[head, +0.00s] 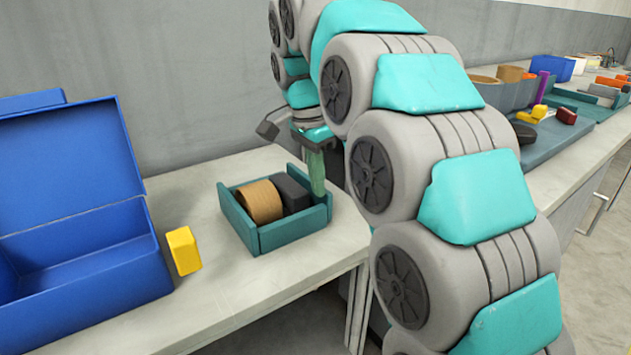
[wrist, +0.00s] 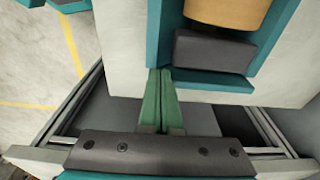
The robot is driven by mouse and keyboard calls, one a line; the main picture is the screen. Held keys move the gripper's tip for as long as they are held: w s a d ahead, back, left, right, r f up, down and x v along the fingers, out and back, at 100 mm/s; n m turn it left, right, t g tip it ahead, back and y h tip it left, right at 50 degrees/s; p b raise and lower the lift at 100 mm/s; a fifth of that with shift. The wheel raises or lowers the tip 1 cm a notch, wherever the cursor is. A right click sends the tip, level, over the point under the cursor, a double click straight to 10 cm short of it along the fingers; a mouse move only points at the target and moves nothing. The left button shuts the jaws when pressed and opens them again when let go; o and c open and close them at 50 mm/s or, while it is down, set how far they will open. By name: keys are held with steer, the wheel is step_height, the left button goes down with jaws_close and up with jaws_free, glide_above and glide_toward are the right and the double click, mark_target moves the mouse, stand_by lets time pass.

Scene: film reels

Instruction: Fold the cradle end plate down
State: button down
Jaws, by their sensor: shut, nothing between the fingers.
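The teal cradle (head: 290,230) sits on the pale table and holds a tan reel (head: 262,202) and a dark block (head: 292,193) side by side. Its end at the left, by the reel, has an upright teal wall (head: 237,218). In the wrist view a teal end piece (wrist: 208,83) lies just beyond the dark block (wrist: 213,50); I cannot tell how far it is tilted. My gripper (head: 318,190) is at the cradle's right end, pointing down. Its green fingers (wrist: 160,72) are shut and empty, with tips near the cradle's corner; contact is unclear.
An open blue box (head: 90,270) stands at the left, with a yellow block (head: 184,250) beside it. My arm hides part of the table at the right. Another bench (head: 560,150) with several coloured blocks lies beyond it. The table's front edge is close to the cradle.

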steer(key=shift+w+d, duration=0.45)
steer(key=shift+d, duration=0.2)
steer(key=shift+w+d, duration=0.4)
steer(key=shift+d, duration=0.25)
steer(key=shift+s+a, duration=0.7)
steer(key=shift+a, duration=0.35)
